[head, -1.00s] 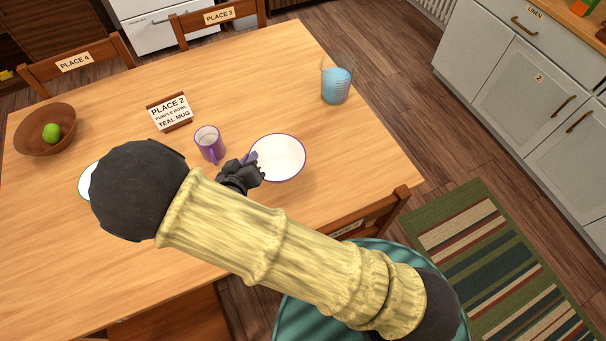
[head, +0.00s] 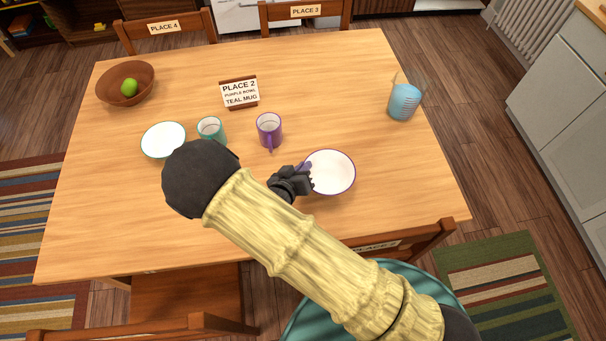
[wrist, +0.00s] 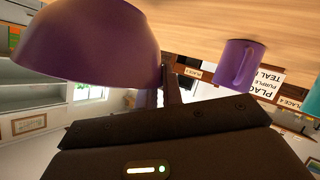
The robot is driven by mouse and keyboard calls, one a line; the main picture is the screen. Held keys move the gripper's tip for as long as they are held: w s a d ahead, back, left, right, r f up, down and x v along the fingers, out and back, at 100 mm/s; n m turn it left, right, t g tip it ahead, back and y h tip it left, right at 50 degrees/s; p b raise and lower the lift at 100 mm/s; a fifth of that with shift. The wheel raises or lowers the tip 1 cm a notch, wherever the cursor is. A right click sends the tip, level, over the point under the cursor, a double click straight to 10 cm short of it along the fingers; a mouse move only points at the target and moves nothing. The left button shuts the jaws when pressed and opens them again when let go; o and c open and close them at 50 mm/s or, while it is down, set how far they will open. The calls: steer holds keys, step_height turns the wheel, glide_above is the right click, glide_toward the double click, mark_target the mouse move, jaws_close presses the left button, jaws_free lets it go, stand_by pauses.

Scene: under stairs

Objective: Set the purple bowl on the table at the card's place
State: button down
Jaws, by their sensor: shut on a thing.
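The purple bowl (head: 331,173), purple outside and white inside, is upright over the right front part of the table (head: 130,220). My gripper (head: 303,177) is shut on its left rim. In the wrist view the bowl's purple side (wrist: 100,45) fills the upper left; I cannot tell whether its base touches the table. The card (head: 239,93) reads "PLACE 2, PURPLE BOWL, TEAL MUG" and stands behind and left of the bowl. The teal mug (head: 211,130) stands front left of the card. A chair labelled "PLACE 2" (head: 376,246) is at the near right edge.
A purple mug (head: 269,130) stands between card and bowl, close to my gripper. A white bowl with a teal rim (head: 163,140) is left of the teal mug. A wooden bowl (head: 125,84) with a green fruit and a blue-filled pitcher (head: 404,101) stand farther back. The table right of the purple bowl is clear.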

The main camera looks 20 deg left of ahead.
steer(key=shift+f, duration=1.95)
steer(key=shift+f, duration=0.1)
steer(key=c, duration=1.5)
jaws_free()
steer(key=shift+c, duration=0.2)
steer(key=shift+s, duration=0.15)
steer(key=v, duration=1.2)
steer(key=shift+b, duration=0.45)
